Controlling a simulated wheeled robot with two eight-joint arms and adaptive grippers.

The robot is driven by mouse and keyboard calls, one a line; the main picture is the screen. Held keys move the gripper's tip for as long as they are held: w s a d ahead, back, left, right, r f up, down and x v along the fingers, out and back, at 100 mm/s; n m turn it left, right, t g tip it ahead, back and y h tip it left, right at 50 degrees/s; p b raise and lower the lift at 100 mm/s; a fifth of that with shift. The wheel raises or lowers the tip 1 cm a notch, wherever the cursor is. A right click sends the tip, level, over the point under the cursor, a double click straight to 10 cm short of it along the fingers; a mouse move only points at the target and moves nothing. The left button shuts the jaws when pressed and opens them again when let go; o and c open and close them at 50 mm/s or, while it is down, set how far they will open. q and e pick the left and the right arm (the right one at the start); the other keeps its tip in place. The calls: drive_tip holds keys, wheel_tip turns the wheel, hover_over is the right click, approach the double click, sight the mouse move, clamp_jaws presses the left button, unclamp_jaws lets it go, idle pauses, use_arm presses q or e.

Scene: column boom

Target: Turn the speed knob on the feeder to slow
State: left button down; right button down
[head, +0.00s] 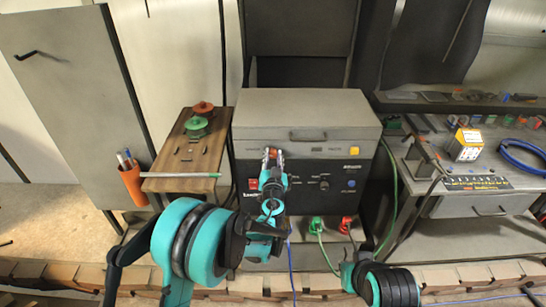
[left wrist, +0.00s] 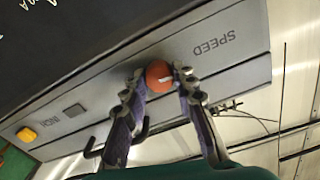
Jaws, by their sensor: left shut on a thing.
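The feeder (head: 305,108) is a grey box with a handle on its front and a light strip below, standing on a black-fronted unit. The round orange-red speed knob (left wrist: 159,72) sits on the strip beside the word SPEED in the left wrist view. It bears a pale mark; I see no slow or fast marking. My left gripper (head: 272,157) is at the left part of the strip. In the left wrist view its two fingers (left wrist: 160,82) are shut on the knob from both sides. In the head view the gripper mostly hides the knob.
A yellow button (head: 354,150) is at the strip's right end. The black panel (head: 330,172) below has a red switch and a blue button. A wooden side table (head: 187,150) stands left. Green and red plugs (head: 317,224) and cables are below. A cluttered workbench (head: 480,203) is right.

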use_arm(q)
drive_tip(key=shift+n, duration=0.6)
drive_tip(key=c, duration=1.2)
unclamp_jaws()
drive_tip(key=shift+s, duration=0.1)
drive_tip(key=s, duration=1.1)
drive_tip(key=shift+s, duration=0.4)
